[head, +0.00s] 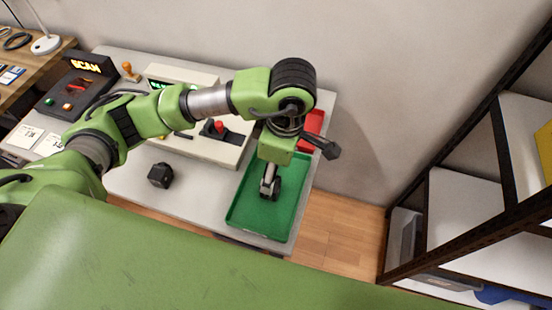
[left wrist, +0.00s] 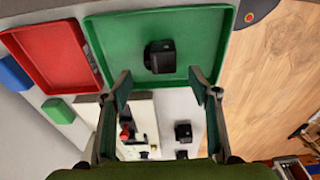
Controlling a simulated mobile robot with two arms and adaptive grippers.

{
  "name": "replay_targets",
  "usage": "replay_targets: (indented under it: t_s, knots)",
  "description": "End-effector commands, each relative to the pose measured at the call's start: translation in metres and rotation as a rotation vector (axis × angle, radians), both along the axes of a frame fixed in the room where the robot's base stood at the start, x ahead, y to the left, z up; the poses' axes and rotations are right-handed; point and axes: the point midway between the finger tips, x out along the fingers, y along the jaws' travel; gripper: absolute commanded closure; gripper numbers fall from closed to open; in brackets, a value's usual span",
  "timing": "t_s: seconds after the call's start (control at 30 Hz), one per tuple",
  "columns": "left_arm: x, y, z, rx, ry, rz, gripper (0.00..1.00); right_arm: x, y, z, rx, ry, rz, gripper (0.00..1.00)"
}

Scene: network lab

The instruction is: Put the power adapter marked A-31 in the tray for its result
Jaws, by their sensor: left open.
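A black block-shaped adapter (left wrist: 160,57) lies in the green tray (left wrist: 208,50), near the tray's edge closest to my gripper in the left wrist view. My left gripper (left wrist: 160,82) is open and empty, its fingers apart just short of this adapter. In the head view my left gripper (head: 270,190) points down over the green tray (head: 246,214) and mostly hides what lies under it. Another black adapter (head: 160,175) sits on the grey table. A red tray (head: 314,125) is beyond the green one. No A-31 mark is readable. My right gripper is not in view.
A pale test unit (head: 212,149) with a red button stands left of the green tray. A scan station (head: 85,75) is at the far left. A dark-framed shelf (head: 465,205) stands at the right, across open wooden floor (head: 345,220).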

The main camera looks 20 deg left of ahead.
Motion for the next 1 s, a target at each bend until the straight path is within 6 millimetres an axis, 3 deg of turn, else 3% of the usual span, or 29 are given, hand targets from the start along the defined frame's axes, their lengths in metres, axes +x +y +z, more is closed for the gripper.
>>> replay_targets:
  t_s: [0.1,0.3,1.0]
  knots:
    - [0.001,-0.003,0.025,-0.001,-0.006,-0.002,0.45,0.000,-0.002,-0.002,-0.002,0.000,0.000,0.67]
    - [0.000,-0.006,0.045,0.001,-0.001,0.000,0.45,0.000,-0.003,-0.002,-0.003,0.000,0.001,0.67]
    - [-0.001,-0.006,0.050,0.000,0.001,0.000,0.45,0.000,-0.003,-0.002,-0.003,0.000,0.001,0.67]
